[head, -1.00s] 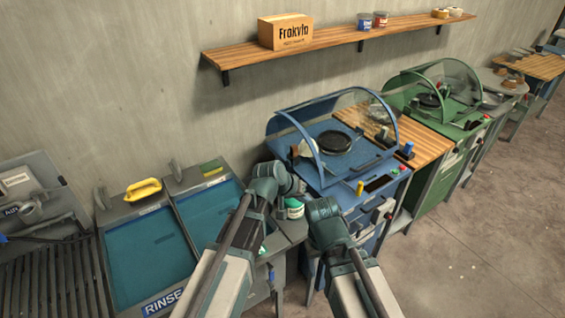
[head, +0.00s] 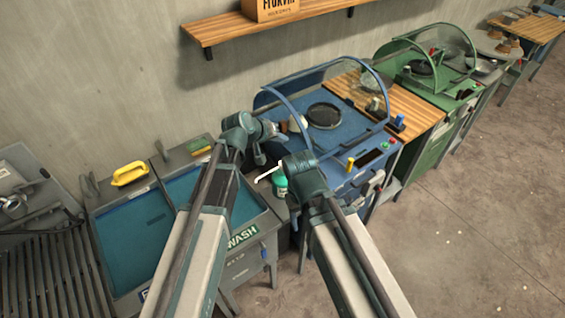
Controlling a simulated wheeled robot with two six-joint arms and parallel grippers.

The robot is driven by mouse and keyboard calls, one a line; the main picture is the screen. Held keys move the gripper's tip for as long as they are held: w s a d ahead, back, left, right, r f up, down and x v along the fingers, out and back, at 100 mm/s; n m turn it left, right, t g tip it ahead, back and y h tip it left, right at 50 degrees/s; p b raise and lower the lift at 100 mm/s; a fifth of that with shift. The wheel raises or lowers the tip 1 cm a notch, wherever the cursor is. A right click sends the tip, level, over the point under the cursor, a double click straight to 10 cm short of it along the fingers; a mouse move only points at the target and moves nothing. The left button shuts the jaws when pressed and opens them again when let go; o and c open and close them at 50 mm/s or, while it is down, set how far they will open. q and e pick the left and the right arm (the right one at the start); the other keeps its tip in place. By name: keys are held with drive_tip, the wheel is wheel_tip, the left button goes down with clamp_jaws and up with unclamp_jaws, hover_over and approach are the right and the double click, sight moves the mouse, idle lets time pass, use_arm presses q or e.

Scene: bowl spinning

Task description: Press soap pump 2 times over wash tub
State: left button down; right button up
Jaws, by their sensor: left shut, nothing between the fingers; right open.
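The soap pump (head: 280,186) is a green bottle with a white spout that points left. It stands at the right side of the wash tub (head: 245,254), which has a blue-green basin and a green WASH label. My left gripper (head: 276,131) is shut and empty, above and behind the soap pump, pointing right. My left arm crosses in front of part of the wash tub. My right gripper (head: 303,170) is open, just right of the soap pump. Its fingers are mostly hidden behind its own wrist, so I cannot tell whether they touch the bottle.
A sponge (head: 200,145) lies behind the wash tub. A blue station (head: 290,90) with a clear curved hood stands close on the right. The floor at right is clear.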

sight(281, 165)
use_arm(q)
drive_tip(key=shift+f+b, duration=4.35)
drive_tip(key=shift+f, duration=0.1)
drive_tip(key=shift+f+b, duration=0.35)
drive_tip(key=shift+s+f+b, duration=0.1)
drive_tip(key=shift+f+b, duration=0.8)
drive_tip(key=shift+r, duration=0.2)
drive_tip(key=shift+r+p, duration=1.1)
drive_tip(key=shift+p, duration=0.2)
drive_tip(key=shift+r, duration=0.1)
wheel_tip(281, 165, up, 5)
drive_tip(key=p, duration=0.5)
